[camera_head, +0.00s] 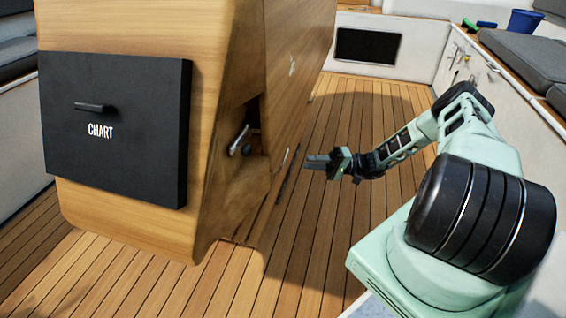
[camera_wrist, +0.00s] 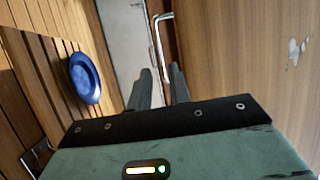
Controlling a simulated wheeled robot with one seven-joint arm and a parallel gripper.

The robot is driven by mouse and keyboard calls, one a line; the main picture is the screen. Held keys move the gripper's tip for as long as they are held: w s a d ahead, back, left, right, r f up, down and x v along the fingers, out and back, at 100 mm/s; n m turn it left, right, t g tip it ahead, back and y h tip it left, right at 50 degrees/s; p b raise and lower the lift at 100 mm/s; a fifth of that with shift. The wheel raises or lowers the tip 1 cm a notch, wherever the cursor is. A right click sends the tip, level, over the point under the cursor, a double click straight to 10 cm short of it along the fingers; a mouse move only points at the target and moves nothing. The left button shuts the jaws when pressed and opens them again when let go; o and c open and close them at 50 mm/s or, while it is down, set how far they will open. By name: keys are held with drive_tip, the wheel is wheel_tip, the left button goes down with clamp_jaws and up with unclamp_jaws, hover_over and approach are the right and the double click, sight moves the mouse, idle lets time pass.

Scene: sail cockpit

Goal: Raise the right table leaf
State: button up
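A wooden panel (camera_head: 290,75) with a small white mark hangs along the right side of the wooden table (camera_head: 140,25); it appears to be the right leaf. It also fills the right of the wrist view (camera_wrist: 240,60). My gripper (camera_head: 307,161) is open and empty, to the right of the panel and apart from it, with its fingers pointing left. In the wrist view, a metal bar handle (camera_wrist: 158,38) lies beyond my fingertips (camera_wrist: 160,68), near the panel's edge. A metal lever (camera_head: 239,141) sits in an opening at the table's near right side.
A black CHART drawer front (camera_head: 130,150) faces forward on the table. Bare plank floor (camera_head: 365,95) runs right of the table. A cushioned bench (camera_head: 525,60) with a blue bucket (camera_head: 523,22) stands at right. A blue round object (camera_wrist: 84,78) shows at left in the wrist view.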

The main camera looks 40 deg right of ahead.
drive_tip(key=b+x, duration=0.1)
drive_tip(key=x, duration=0.9)
clamp_jaws()
